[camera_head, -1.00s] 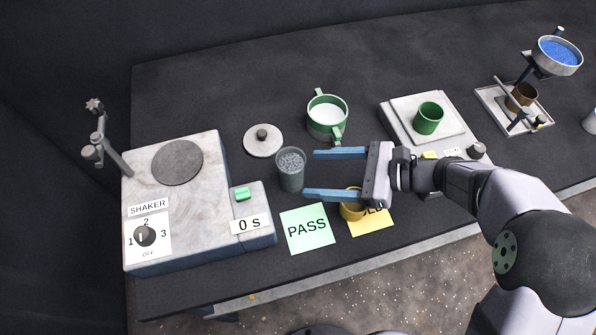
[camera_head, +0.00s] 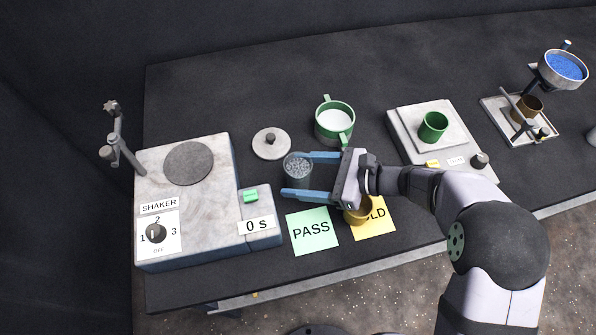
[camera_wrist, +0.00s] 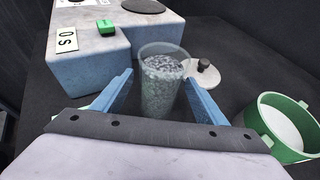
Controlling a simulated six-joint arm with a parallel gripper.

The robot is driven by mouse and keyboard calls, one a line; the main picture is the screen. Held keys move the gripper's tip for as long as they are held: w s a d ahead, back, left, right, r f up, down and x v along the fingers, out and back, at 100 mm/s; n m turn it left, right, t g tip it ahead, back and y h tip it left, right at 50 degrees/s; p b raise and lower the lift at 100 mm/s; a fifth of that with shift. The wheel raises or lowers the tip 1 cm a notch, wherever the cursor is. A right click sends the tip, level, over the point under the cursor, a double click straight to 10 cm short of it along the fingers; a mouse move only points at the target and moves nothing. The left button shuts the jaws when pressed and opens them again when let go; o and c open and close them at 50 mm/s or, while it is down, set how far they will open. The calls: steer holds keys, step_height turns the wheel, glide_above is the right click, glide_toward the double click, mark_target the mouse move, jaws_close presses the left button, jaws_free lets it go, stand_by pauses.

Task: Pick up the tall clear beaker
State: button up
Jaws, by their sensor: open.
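The tall clear beaker (camera_head: 298,168) stands upright on the dark table, filled with grey granules. It also shows in the wrist view (camera_wrist: 160,85), between the two blue fingers and a little beyond the palm. My gripper (camera_head: 284,174) is open, with one finger on each side of the beaker. In the head view the fingers partly cover the beaker's lower part. I cannot tell whether either finger touches it.
The shaker (camera_head: 190,230) stands left of the beaker. A scale with a green cup (camera_head: 433,126) stands right.

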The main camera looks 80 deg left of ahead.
steer(key=shift+s+a+f, duration=0.25)
steer(key=shift+s+a, duration=0.05)
steer(key=shift+s, duration=0.15)
steer(key=c, duration=1.2)
steer(key=shift+r, duration=0.15)
step_height(320, 180, up, 10)
steer(key=b, duration=0.2)
steer(key=w+a+r+m+t+y+b, duration=0.1)
steer(key=w+m+t, duration=0.3)
steer(key=w, duration=0.5)
steer(key=w+a+r+m+t+y+b, duration=0.1)
steer(key=w+m+t+y+b, duration=0.2)
steer(key=w, duration=0.6)
steer(key=w+a+r+m+t+y+b, duration=0.1)
steer(key=w+m+t+b, duration=0.3)
steer(key=w, duration=0.6)
steer(key=shift+a+r+m+t+y, duration=0.25)
steer(key=shift+a+m+t+y, duration=0.1)
steer(key=shift+m+y, duration=0.35)
